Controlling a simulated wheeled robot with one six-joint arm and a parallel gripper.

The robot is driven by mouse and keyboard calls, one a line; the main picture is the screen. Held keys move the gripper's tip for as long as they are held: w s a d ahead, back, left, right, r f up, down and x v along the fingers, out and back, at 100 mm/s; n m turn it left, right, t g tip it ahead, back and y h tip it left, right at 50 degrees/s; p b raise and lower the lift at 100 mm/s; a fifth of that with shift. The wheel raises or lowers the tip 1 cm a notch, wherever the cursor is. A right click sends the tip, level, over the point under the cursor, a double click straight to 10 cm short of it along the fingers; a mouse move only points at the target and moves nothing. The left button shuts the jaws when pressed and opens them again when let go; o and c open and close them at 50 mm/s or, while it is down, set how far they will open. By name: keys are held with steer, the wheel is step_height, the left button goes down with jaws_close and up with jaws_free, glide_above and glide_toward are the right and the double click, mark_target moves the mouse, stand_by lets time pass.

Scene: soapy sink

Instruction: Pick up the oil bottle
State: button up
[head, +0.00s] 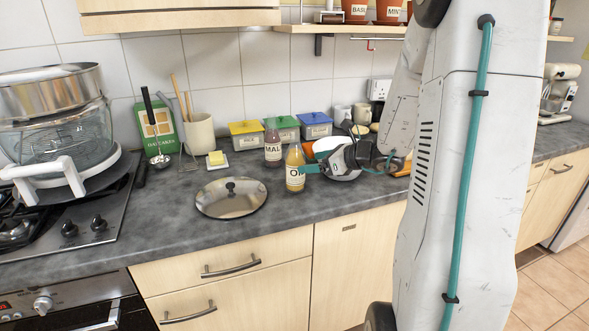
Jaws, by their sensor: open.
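The oil bottle (294,172) is a small bottle of yellow liquid with a white label, of which I read "OI". It stands upright on the grey counter, behind and to the right of a round lid. My gripper (312,167) reaches in from the right, low over the counter, with a teal fingertip right beside the bottle's right side. The gripper is open. I cannot tell whether the fingertip touches the bottle, and the other fingertip is not clear to see.
A dark-red bottle labelled "MAL" (273,147) stands close behind and left of the oil bottle. The round lid (231,198) lies in front. Yellow (247,136), green (284,129) and blue (315,126) canisters line the wall. A butter dish (217,161) sits left.

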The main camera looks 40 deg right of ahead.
mark_target(295, 165)
steer(key=x, duration=0.3)
steer(key=a+x, duration=0.1)
steer(key=x, duration=0.3)
steer(key=shift+s, duration=0.2)
steer(key=shift+r, duration=0.1)
steer(key=c, duration=1.3)
